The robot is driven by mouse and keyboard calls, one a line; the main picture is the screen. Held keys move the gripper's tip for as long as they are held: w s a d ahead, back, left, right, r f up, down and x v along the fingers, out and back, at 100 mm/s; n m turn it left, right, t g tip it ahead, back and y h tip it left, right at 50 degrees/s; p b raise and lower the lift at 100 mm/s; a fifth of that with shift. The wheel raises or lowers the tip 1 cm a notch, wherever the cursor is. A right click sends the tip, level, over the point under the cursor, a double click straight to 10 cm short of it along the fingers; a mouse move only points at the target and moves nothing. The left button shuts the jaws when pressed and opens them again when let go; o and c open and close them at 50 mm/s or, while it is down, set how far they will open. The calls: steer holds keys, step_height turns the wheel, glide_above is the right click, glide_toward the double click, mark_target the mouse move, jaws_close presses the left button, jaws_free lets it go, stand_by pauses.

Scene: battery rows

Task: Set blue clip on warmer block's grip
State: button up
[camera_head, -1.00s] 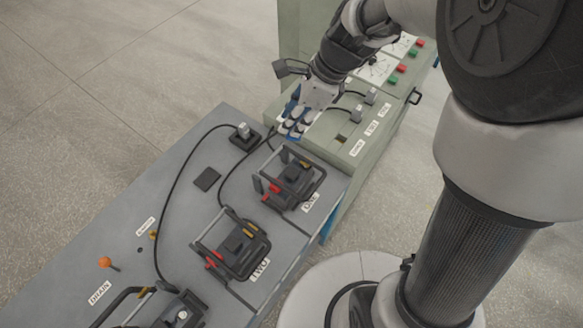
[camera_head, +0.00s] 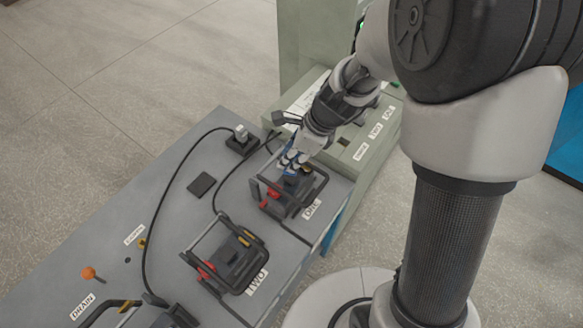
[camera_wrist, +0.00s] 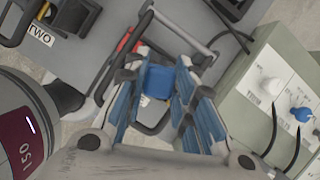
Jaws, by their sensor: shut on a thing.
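My gripper (camera_head: 290,163) is over the battery block labelled ONE (camera_head: 312,192), at the back end of the grey bench. In the wrist view my gripper (camera_wrist: 165,100) has blue-padded fingers shut on a small blue clip (camera_wrist: 158,82). The clip is above block ONE's dark frame, part of which shows behind the fingers. I cannot tell whether the clip touches the frame. The block labelled TWO (camera_head: 228,258) stands nearer, with a dark handle frame, a red part and a yellow part. Neither block visibly shows which is warmer.
A third block (camera_head: 150,316) is cut off at the lower left. Black cables run along the bench (camera_head: 170,235) from a socket (camera_head: 240,140). An orange knob (camera_head: 89,273) stands near the DRAIN label. A green cabinet (camera_head: 375,145) with labelled sockets adjoins the far end.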

steer(key=shift+f+b, duration=0.9)
steer(key=shift+f, duration=1.15)
steer(key=shift+f, duration=0.2)
steer(key=o, duration=1)
steer(key=shift+o, duration=0.2)
steer(key=shift+d+r, duration=0.1)
steer(key=shift+r, duration=0.45)
steer(key=p+v, duration=0.5)
steer(key=v, duration=0.6)
steer(key=shift+r, duration=0.2)
